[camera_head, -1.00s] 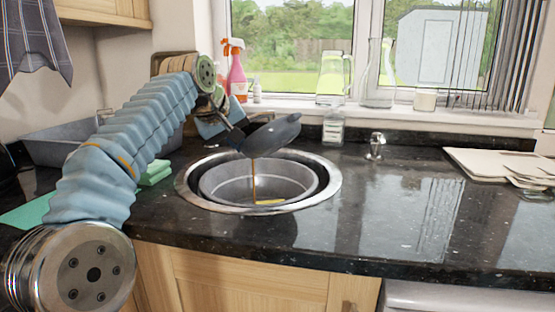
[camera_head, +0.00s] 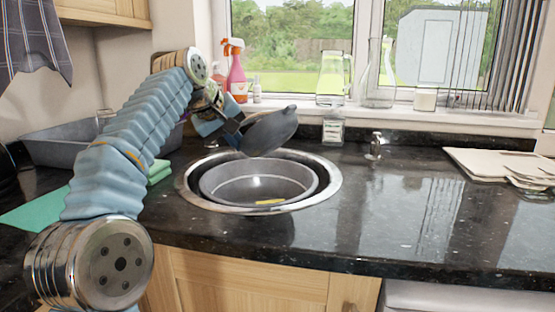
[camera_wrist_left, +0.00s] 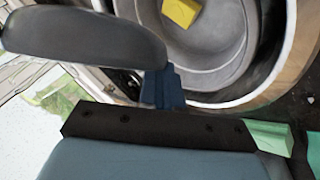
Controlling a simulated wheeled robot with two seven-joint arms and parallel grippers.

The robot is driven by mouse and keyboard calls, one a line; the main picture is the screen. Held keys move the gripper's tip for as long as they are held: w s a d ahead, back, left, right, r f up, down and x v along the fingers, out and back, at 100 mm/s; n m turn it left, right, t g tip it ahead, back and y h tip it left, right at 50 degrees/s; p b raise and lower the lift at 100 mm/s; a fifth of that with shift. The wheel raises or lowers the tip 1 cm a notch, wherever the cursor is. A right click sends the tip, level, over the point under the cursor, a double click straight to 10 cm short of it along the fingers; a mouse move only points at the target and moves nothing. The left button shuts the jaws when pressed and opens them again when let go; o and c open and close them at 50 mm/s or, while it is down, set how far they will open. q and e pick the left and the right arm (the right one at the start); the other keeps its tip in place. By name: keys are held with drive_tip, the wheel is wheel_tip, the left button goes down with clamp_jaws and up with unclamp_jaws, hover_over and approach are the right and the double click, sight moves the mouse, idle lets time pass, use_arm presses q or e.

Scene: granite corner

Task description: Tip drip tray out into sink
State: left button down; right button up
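The drip tray (camera_head: 270,134), dark grey and shallow, hangs in the air over the back of the round metal-rimmed sink (camera_head: 331,193). It is steeply tilted, and no liquid shows falling from it. My left gripper (camera_head: 238,132) is shut on the tray's left edge. In the left wrist view the tray (camera_wrist_left: 85,38) lies at upper left, beside a blue-and-dark finger (camera_wrist_left: 165,88); the exact contact is partly hidden. A grey round basin (camera_head: 225,190) sits inside the sink with a yellow piece (camera_head: 270,202) in it. My right gripper is not in view.
Spray bottles (camera_head: 236,75), glass jugs (camera_head: 333,78) and a clear bottle (camera_head: 333,127) stand behind. A small tap (camera_head: 375,145) is right of the sink, boards (camera_head: 490,163) farther right. A grey tub (camera_head: 60,148) and green cloths (camera_head: 35,212) are left. The right-front counter is clear.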

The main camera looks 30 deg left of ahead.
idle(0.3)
use_arm(q)
drive_tip(key=shift+a+h, duration=0.15)
drive_tip(key=shift+h, duration=0.15)
drive_tip(key=shift+w+r, duration=0.1)
idle(0.3)
drive_tip(key=shift+a+n+h, duration=0.15)
drive_tip(key=shift+n+h, duration=0.15)
idle(0.5)
